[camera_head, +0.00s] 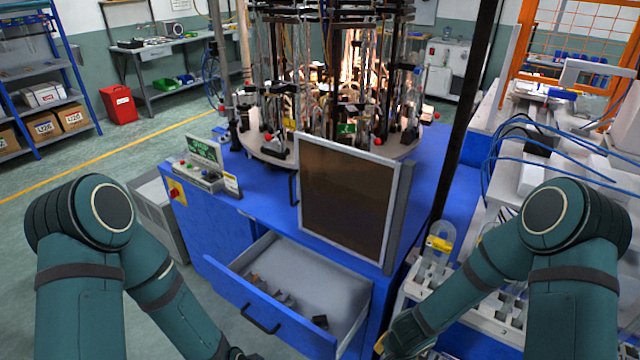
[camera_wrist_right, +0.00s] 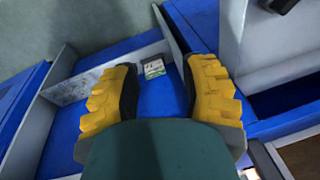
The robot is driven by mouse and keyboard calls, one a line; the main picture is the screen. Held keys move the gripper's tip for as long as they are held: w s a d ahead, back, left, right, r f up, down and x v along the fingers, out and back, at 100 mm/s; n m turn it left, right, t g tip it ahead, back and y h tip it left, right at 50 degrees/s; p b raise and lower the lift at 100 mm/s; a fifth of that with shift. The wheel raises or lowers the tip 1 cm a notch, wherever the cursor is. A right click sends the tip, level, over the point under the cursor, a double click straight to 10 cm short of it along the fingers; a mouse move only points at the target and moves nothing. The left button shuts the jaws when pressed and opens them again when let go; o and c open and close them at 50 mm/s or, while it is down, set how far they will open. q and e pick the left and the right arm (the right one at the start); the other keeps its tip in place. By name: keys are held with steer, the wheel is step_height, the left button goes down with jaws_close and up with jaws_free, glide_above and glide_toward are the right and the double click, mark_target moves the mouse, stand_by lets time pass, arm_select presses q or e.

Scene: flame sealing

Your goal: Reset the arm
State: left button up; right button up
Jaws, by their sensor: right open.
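My right gripper (camera_head: 384,344) is low in the head view, at the right of the open drawer, mostly hidden by its own arm. In the right wrist view my right gripper (camera_wrist_right: 165,75) shows two yellow ridged fingers with dark pads, spread apart with nothing between the pads. A small light item with green marking (camera_wrist_right: 154,68) shows beyond the gap, against a blue surface. My left arm enters from the left of the head view and runs down out of the bottom edge; its gripper is not visible.
A blue machine (camera_head: 235,230) stands ahead with a ring of glass tubes and flames on top. Its drawer (camera_head: 345,335) is pulled out, with several small dark pieces inside. A dark framed panel (camera_head: 348,197) stands above it. A white rack (camera_head: 480,318) is at right.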

steer(key=s+a+n+y, duration=0.3)
steer(key=s+a+n, duration=0.3)
steer(key=s+a, duration=0.1)
steer(key=shift+s+a+r+n+g+y, duration=0.3)
steer(key=shift+s+r+n+g, duration=0.1)
steer(key=shift+s, duration=0.45)
arm_select(q)
steer(key=shift+c, duration=0.4)
